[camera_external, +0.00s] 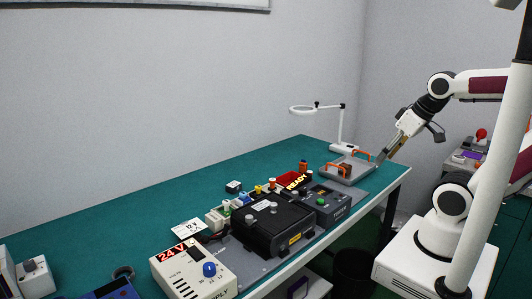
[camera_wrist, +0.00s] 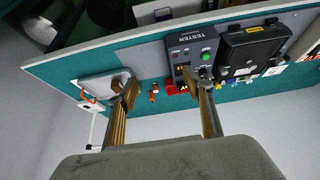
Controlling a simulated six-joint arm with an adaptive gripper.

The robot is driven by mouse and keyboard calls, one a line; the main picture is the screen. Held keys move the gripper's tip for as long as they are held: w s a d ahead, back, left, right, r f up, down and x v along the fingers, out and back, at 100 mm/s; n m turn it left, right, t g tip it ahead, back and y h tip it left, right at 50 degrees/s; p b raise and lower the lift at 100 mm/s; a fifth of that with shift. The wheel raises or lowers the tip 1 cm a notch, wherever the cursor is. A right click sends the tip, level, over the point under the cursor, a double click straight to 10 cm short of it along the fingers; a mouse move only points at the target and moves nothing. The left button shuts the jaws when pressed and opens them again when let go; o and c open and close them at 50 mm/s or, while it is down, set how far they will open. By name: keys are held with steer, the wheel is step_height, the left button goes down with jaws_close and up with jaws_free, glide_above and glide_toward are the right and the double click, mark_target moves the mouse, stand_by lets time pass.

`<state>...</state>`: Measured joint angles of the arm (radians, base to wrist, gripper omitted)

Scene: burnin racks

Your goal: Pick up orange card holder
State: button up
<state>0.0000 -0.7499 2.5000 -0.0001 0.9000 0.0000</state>
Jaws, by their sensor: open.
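A grey tray-like holder with orange handles (camera_external: 362,155) lies flat at the far right end of the green bench in the external view; it seems to be the orange card holder. It also shows in the wrist view at the left, with one orange handle (camera_wrist: 88,97), partly hidden behind a finger. My gripper (camera_external: 381,160) points down and left beside the holder's right edge, apparently just above it; contact cannot be told. In the wrist view my gripper (camera_wrist: 164,80) is open, its two fingers wide apart with nothing between them.
A grey tester (camera_external: 322,205), a black case (camera_external: 270,225) and a 24 V supply (camera_external: 193,272) stand along the bench front. A small red-orange part (camera_external: 303,167) stands near the tester. A white ring lamp (camera_external: 340,128) rises behind the holder. Bare green bench lies toward the wall.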

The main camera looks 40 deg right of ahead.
steer(key=c, duration=0.5)
steer(key=w+d+f+t+h, duration=0.15)
steer(key=w+d, duration=0.35)
steer(key=w, duration=0.6)
steer(key=w+d+f+t+h, duration=0.15)
steer(key=w+d, duration=0.25)
steer(key=w, duration=0.6)
steer(key=shift+w+d+f+n+t+y, duration=0.3)
steer(key=shift+w+f+t+y, duration=0.5)
steer(key=shift+w+f, duration=1.2)
steer(key=shift+w+d+f+n+t+y, duration=0.3)
steer(key=shift+w+f+t+y, duration=0.5)
steer(key=shift+w+f, duration=1.15)
steer(key=shift+w+d+f+n+t+y, duration=0.25)
steer(key=shift+w+f+t+y, duration=0.5)
steer(key=shift+w+f, duration=1.25)
